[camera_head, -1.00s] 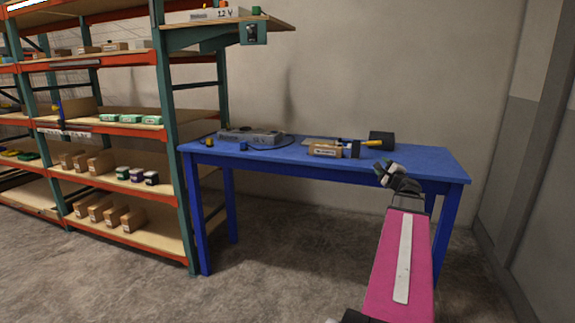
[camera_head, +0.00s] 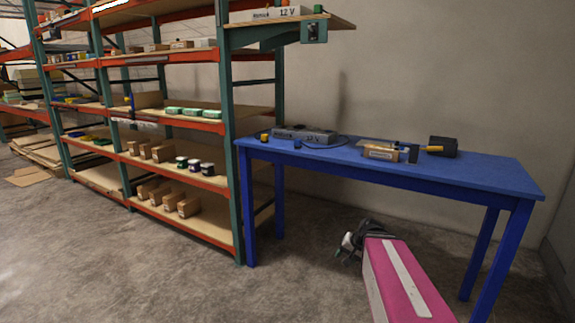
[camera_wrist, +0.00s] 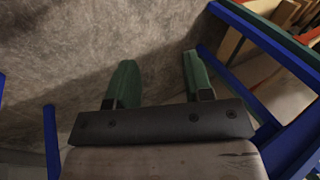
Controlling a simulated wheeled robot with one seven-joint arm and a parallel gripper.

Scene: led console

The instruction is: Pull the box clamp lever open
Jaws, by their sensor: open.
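A small brown box (camera_head: 381,152) sits on the blue table, with a dark upright piece (camera_head: 413,154) at its right end. A yellow handle (camera_head: 433,149) sticks out near a black block (camera_head: 443,146) behind it. Which part is the clamp lever is too small to tell. My gripper (camera_head: 347,241) is low in front of the table, below its top and apart from the box. In the wrist view my gripper (camera_wrist: 158,80) has its two green fingers spread, with nothing between them. The box does not show in the wrist view.
The blue table (camera_head: 490,178) also holds a grey console (camera_head: 304,135) with a cable, and small yellow and blue pieces at its left end. A tall shelf rack (camera_head: 232,180) with several boxes stands left of it. The floor in front is clear.

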